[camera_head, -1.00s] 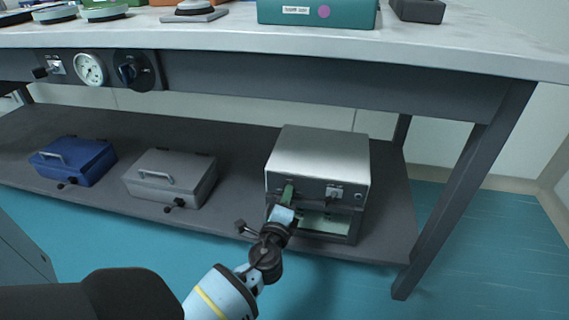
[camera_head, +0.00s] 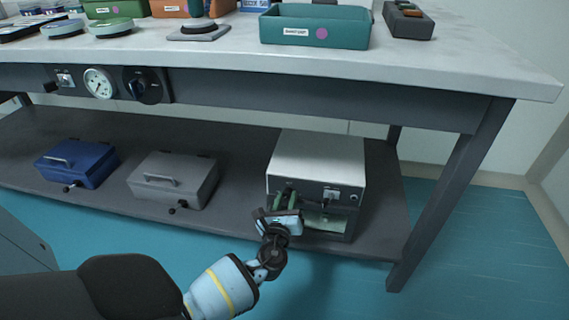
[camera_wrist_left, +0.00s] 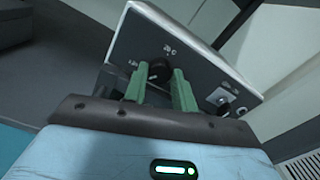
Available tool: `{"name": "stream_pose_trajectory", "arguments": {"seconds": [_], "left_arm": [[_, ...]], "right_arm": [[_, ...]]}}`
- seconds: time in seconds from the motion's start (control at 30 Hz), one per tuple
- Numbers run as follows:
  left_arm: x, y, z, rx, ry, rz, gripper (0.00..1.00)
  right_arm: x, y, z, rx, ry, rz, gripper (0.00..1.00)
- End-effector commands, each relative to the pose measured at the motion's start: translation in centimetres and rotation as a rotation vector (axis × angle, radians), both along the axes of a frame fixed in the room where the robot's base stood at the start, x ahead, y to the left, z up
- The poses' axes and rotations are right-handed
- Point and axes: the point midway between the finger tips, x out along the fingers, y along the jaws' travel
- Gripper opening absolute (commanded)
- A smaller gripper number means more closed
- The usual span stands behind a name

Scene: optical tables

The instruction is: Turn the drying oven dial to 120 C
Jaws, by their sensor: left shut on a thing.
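The drying oven (camera_head: 318,158), a white-topped box with a dark front panel, stands at the right end of the lower shelf. My left gripper (camera_head: 285,194) is at the left part of that panel. In the left wrist view its two green fingers (camera_wrist_left: 158,82) are on either side of the round black dial (camera_wrist_left: 158,69), shut on it. Small white scale marks show around the dial, but I cannot read clearly which one it points to. A switch (camera_wrist_left: 221,98) sits to the right of the dial. In the head view the fingers hide the dial. My right gripper is out of view.
The table top (camera_head: 440,68) overhangs the shelf, and a table leg (camera_head: 440,200) stands right of the oven. A grey case (camera_head: 173,180) and a blue case (camera_head: 77,163) lie left on the shelf. Another dial (camera_head: 146,85) and a gauge (camera_head: 99,83) are on the table's front rail.

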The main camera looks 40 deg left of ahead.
Motion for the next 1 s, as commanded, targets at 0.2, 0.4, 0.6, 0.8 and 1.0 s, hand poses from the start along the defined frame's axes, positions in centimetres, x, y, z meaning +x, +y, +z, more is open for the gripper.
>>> {"name": "stream_pose_trajectory", "arguments": {"seconds": [0.2,0.4,0.6,0.8,1.0], "left_arm": [[0.1,0.0,0.4,0.155,0.091,0.0,0.04],[0.1,0.0,0.3,0.258,0.155,0.0,0.04],[0.1,0.0,0.2,0.322,0.194,0.0,0.04],[0.1,0.0,0.1,0.349,0.211,0.0,0.04],[0.1,0.0,0.1,0.353,0.214,0.001,0.04]], "right_arm": [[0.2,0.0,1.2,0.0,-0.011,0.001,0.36],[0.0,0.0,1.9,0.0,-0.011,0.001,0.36],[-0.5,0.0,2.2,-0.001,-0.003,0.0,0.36],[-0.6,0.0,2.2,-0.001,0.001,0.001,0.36],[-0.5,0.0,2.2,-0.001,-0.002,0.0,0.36]]}}
